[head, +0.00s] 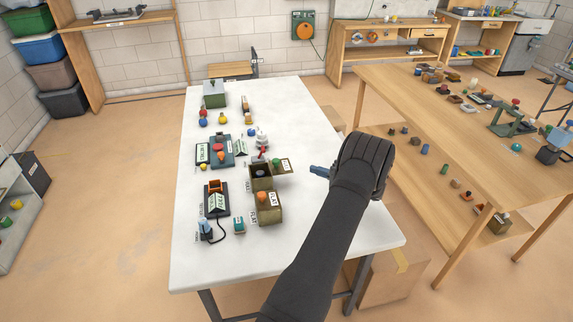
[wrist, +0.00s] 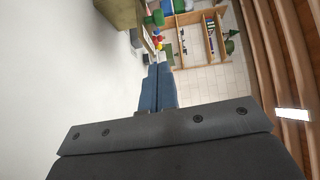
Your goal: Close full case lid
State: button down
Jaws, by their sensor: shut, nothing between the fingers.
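Two olive-brown cases stand in the middle of the white table in the head view. The front case (head: 268,215) has an orange knob on top and a "FLAT" label; I cannot tell which case is full. My gripper (head: 312,170) points left, to the right of the rear case and apart from it. Its blue fingers (wrist: 159,75) are shut and empty. An olive box (wrist: 122,12) shows at the top of the wrist view.
Behind are a blue-grey board (head: 222,152), several coloured balls and a green box (head: 214,95). The white table (head: 300,240) is clear at the front and right.

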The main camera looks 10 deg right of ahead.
aim_at(286, 169)
jog(key=shift+m+t, duration=0.4)
jog(key=shift+t, duration=0.1)
jog(key=x, duration=0.7)
jog(key=s+a+x, duration=0.1)
jog(key=x, duration=0.2)
jog(key=shift+w+a, duration=0.15)
jog(key=shift+a+f, duration=0.1)
jog(key=shift+a, duration=0.75)
